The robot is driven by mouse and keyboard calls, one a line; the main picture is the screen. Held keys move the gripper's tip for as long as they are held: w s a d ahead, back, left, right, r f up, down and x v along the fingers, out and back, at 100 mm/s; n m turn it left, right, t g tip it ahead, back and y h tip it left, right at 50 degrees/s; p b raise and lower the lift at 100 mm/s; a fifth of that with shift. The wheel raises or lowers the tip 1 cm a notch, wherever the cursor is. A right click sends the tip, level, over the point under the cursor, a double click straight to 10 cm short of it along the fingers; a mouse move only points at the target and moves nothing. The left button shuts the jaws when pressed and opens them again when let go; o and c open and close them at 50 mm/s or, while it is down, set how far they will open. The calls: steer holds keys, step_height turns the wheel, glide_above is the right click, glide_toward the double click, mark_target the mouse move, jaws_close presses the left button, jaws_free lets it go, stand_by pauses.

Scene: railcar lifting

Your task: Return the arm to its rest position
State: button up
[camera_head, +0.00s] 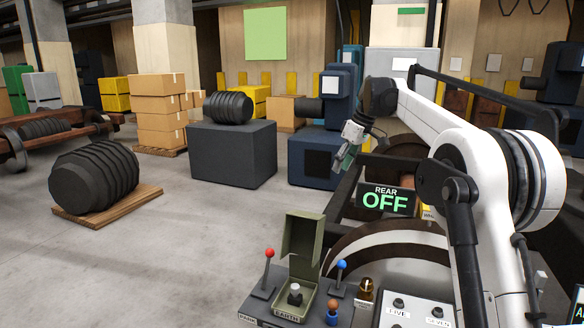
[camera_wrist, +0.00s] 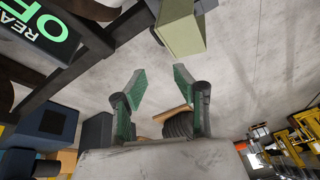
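My white arm (camera_head: 440,125) reaches in from the right and bends down at its dark wrist. My gripper (camera_head: 343,158) hangs in the air above and behind the sign reading REAR OFF (camera_head: 388,199). In the wrist view my gripper (camera_wrist: 158,78) has its two green-padded fingers apart, with nothing between them. The sign also shows in the wrist view (camera_wrist: 40,30), at the upper left. The gripper touches nothing that I can see.
A control panel with a red-knobbed lever (camera_head: 268,254), a blue-knobbed lever (camera_head: 340,266) and an open green cover box (camera_head: 302,243) stands below. A dark block (camera_head: 232,155), blue machine (camera_head: 318,150) and stacked cartons (camera_head: 158,105) are behind.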

steer(key=s+d+r+m+t+h, duration=0.1)
steer(key=s+r+m, duration=0.15)
steer(key=s, duration=1.15)
steer(key=s+d+r+m+t+h, duration=0.1)
steer(key=s+r+m+t, duration=0.15)
steer(key=s, duration=1.05)
steer(key=s+d+f+m+t, duration=0.1)
steer(key=s+f+m, duration=0.1)
steer(key=s+f, duration=0.6)
steer(key=s+d+f+m+t+h, duration=0.1)
steer(key=s+f, duration=0.7)
steer(key=s, duration=0.8)
steer(key=shift+d+f+m+h, duration=0.15)
steer(key=shift+f+m+h, duration=0.15)
steer(key=shift+m, duration=0.3)
